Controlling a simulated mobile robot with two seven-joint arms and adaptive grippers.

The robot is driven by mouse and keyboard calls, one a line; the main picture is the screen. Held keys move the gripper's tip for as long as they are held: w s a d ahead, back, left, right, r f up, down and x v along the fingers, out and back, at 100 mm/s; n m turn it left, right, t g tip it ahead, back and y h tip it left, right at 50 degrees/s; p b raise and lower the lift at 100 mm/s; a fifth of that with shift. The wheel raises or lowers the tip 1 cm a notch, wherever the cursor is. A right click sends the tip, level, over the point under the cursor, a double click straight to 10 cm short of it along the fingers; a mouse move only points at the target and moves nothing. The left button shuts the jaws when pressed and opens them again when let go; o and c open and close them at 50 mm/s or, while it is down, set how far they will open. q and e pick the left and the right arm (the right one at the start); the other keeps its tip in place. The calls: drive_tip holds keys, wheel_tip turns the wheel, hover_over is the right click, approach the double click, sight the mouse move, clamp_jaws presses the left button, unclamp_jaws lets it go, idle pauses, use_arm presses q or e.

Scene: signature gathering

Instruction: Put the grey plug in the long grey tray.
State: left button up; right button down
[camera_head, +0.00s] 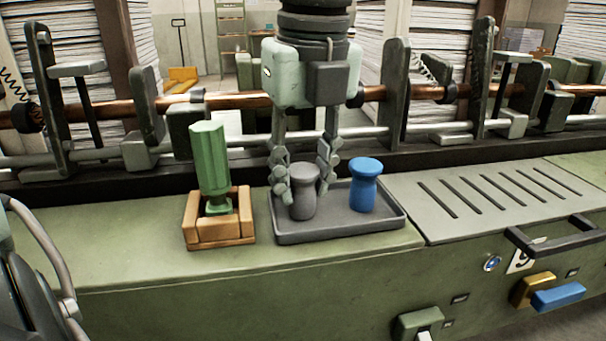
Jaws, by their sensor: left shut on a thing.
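The grey plug (303,205) is upright over the left part of the long grey tray (330,234). Its base looks to be at the tray floor, but I cannot tell whether it touches. My left gripper (304,182) points straight down from above, its two fingers on either side of the plug, shut on it. A blue plug (364,190) stands upright in the right part of the same tray, apart from the grey plug. My right gripper is not in view.
Left of the tray, a green bottle-like object (209,160) stands in a small wooden box (220,230). Behind runs a copper-coloured bar (237,102) with dark upright brackets. A slotted metal plate (480,200) lies to the right. The green ledge (150,245) in front is clear.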

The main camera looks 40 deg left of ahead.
sight(309, 176)
use_arm(q)
drive_tip(key=shift+f, duration=0.1)
drive_tip(key=o, duration=1.1)
drive_tip(key=shift+r, duration=0.25)
drive_tip(key=r, duration=0.4)
drive_tip(key=d+r, duration=0.1)
drive_tip(key=r, duration=0.6)
drive_tip(key=shift+s+d+r, duration=0.15)
drive_tip(key=shift+s+r, duration=0.2)
drive_tip(key=shift+r, duration=0.05)
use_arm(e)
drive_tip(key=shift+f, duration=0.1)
